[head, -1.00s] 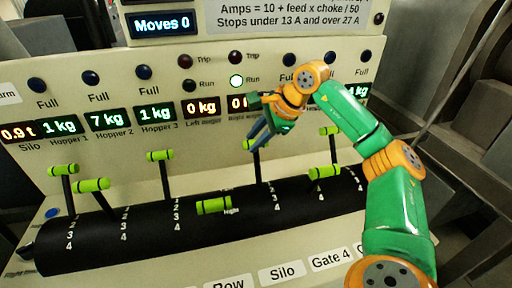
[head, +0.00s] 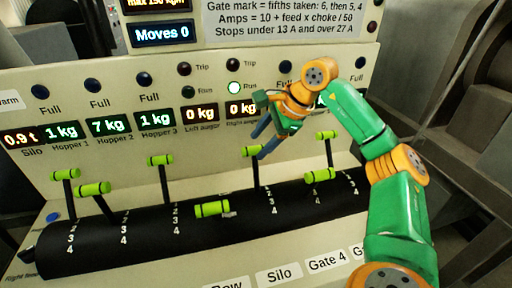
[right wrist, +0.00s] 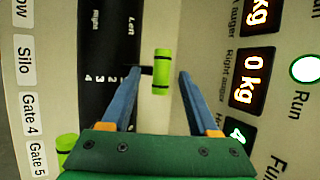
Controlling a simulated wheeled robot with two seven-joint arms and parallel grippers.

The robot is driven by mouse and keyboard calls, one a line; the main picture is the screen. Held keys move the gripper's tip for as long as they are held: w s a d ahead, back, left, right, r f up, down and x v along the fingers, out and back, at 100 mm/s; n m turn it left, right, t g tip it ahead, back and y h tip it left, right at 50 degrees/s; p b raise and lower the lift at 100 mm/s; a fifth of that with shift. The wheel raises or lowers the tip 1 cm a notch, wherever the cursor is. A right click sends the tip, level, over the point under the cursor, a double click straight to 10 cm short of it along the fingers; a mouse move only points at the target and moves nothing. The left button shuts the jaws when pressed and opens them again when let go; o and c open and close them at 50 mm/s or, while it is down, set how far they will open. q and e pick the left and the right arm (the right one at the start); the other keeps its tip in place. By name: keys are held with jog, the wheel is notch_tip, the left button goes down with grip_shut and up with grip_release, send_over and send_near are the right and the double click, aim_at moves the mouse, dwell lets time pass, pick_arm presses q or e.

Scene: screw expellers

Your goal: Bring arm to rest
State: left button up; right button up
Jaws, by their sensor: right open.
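My right arm comes in from the right, in green and orange. My right gripper (head: 260,146) has two blue fingers and is open. It is in front of the panel, close to a lever with a lime-green handle (head: 253,151). In the right wrist view, that green handle (right wrist: 161,68) shows between the open fingertips (right wrist: 160,73). I cannot tell how near the fingers are in depth, and nothing is seen gripped. My left gripper is not in view.
Several more green-handled levers, such as one at the left (head: 93,188), rise from a black curved cover (head: 140,226). Behind stands a cream panel with displays and lamps. The display (head: 163,32) reads Moves 0.

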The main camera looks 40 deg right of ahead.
jog(key=v, duration=0.4)
jog(key=shift+s+d, duration=0.1)
jog(key=shift+d, duration=0.1)
